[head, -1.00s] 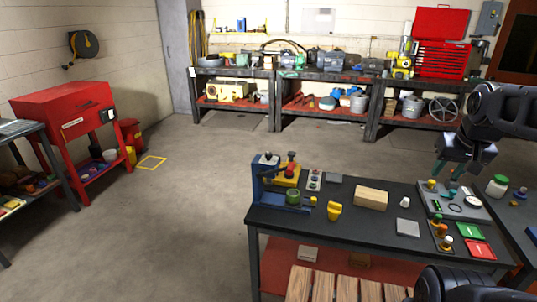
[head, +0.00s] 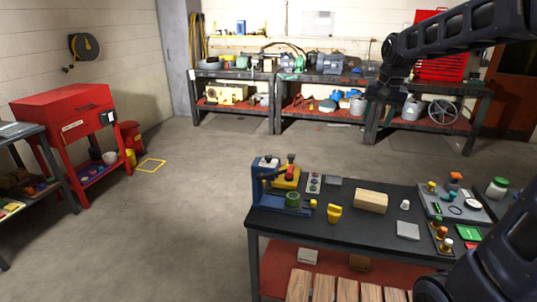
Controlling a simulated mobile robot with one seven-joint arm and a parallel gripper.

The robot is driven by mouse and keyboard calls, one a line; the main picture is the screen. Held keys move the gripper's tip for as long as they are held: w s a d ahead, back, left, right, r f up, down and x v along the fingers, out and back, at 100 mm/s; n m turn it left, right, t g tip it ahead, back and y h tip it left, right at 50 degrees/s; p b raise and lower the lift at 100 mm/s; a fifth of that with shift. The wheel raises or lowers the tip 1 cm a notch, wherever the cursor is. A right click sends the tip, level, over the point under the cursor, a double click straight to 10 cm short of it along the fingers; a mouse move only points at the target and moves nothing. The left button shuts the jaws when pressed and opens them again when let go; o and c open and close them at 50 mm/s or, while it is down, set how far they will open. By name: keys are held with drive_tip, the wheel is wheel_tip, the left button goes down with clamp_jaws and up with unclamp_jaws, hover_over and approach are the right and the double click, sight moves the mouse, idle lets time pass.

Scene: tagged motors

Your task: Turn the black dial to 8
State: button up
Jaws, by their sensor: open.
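A grey panel (head: 428,206) lies on the right part of the black-topped table. A black round shape (head: 456,210) on the panel may be the black dial; its marks and setting are too small to read. My arm reaches in from the upper right. My gripper (head: 384,97) hangs high up, left of the panel and well clear of it, in front of the back bench. Its fingers blend into the dark bench behind. It is open, and I see nothing held in it.
On the table (head: 340,240) stand a blue press (head: 262,185), a wooden block (head: 370,201), a yellow piece (head: 334,213) and a grey plate (head: 408,230). A button row (head: 441,238) and a green card (head: 468,233) lie near the panel. My arm hides the table's right front.

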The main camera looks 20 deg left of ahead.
drive_tip(key=w+a+f, duration=0.1)
drive_tip(key=w+a, duration=0.4)
drive_tip(key=a, duration=0.4)
drive_tip(key=g+h, duration=0.1)
drive_tip(key=g, duration=0.1)
approach(268, 156)
drive_tip(key=shift+m, duration=0.3)
wheel_tip(268, 156, down, 9)
drive_tip(key=shift+w+r, duration=0.1)
drive_tip(key=shift+r, duration=0.1)
drive_tip(key=c, duration=1)
